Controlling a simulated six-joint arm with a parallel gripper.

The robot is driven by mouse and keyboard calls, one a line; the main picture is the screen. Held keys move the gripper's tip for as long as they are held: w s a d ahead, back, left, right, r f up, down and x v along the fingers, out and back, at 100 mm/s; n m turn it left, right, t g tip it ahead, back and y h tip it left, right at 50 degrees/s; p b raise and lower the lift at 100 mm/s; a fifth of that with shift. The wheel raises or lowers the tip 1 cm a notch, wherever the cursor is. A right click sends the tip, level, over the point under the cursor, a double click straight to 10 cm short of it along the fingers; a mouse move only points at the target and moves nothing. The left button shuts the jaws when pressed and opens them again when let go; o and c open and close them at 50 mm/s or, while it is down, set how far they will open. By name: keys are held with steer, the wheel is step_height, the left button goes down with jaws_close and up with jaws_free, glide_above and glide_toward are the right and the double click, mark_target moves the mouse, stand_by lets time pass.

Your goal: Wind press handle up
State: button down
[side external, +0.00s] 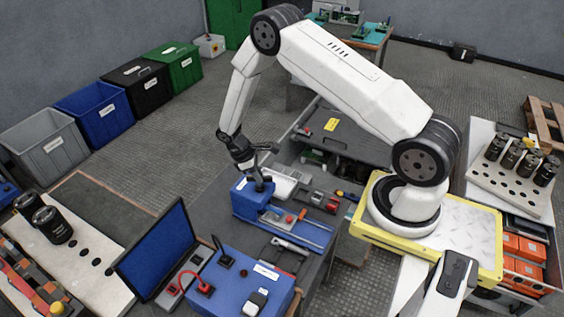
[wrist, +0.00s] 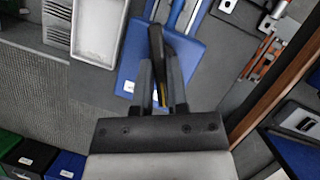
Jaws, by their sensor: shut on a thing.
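The press is a blue block on a long blue base (side external: 285,232) with pale rails, on the dark workbench. Its blue body also shows in the wrist view (wrist: 189,55). The press handle (wrist: 156,40) is a dark bar that stands between my fingers in the wrist view. My gripper (wrist: 160,68) is shut on the handle, one finger on each side of it. In the side view my gripper (side external: 262,180) is right above the blue block, pointing down. There the handle is mostly hidden by the fingers.
Tools lie around the press. Coloured bins (side external: 103,112) line the left wall.

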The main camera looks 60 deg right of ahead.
steer(key=n, duration=0.2)
steer(key=n+t+h, duration=0.1)
steer(key=n, duration=0.1)
steer(key=shift+n+h, duration=0.3)
steer(key=n+t, duration=0.1)
steer(key=n, duration=0.4)
steer(key=shift+s+t+h, duration=0.1)
steer(key=shift+t+h, duration=0.3)
steer(key=c, duration=0.6)
jaws_free()
steer(key=shift+a, duration=0.1)
steer(key=shift+c, duration=0.2)
steer(key=shift+r, duration=0.1)
steer(key=v, duration=0.7)
steer(key=shift+r, duration=0.3)
